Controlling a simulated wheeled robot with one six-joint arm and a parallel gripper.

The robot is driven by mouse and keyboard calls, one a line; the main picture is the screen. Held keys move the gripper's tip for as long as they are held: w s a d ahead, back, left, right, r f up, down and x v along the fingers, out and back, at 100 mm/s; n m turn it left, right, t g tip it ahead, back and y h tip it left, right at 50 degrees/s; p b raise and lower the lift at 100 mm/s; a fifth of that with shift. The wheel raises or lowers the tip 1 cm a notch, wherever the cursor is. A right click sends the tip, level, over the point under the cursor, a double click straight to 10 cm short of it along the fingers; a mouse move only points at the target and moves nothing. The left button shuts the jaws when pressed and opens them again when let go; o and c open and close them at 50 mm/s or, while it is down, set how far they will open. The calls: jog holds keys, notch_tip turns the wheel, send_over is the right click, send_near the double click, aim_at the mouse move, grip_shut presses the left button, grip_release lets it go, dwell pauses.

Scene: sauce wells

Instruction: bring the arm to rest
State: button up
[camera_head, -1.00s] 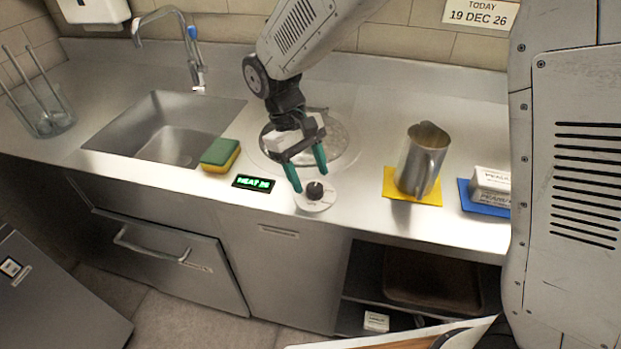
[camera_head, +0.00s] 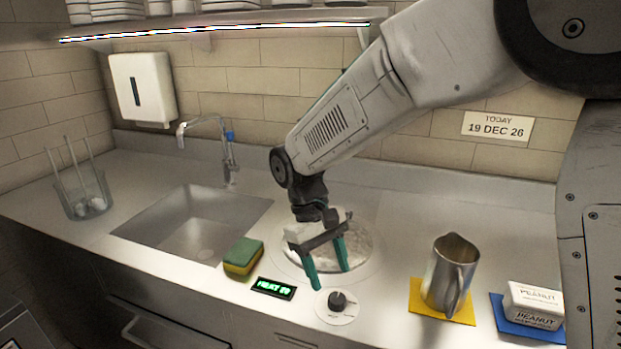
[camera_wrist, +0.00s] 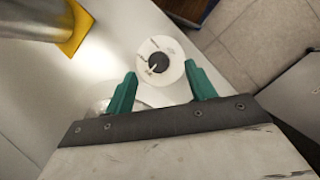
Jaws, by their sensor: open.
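My gripper (camera_head: 328,268) has teal fingers, held apart with nothing between them. In the head view it hangs over the front of the round steel plate (camera_head: 367,243) set in the counter, behind and slightly left of the black control knob (camera_head: 338,300). In the wrist view my gripper (camera_wrist: 160,88) points toward the knob (camera_wrist: 158,62) on its white dial, which lies beyond the fingertips and apart from them. My arm reaches in from the upper right. My gripper hides part of the round plate.
A steel pitcher (camera_head: 450,272) stands on a yellow mat (camera_head: 420,297). A green display (camera_head: 276,288), a sponge (camera_head: 243,257), the sink (camera_head: 200,222) and a utensil container (camera_head: 82,195) are to the left.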

jog(key=s+d+r+m+t+y, duration=0.1)
jog(key=s+d+r, duration=0.4)
jog(key=s+d, duration=0.5)
jog(key=s+d+r+m+t+y, duration=0.2)
jog(key=s+d+r+m+t, duration=0.2)
jog(key=s+d, duration=0.6)
jog(key=shift+s+d+r+m, duration=0.4)
jog(key=shift+d+r+m, duration=0.2)
jog(key=shift+d+m, duration=0.55)
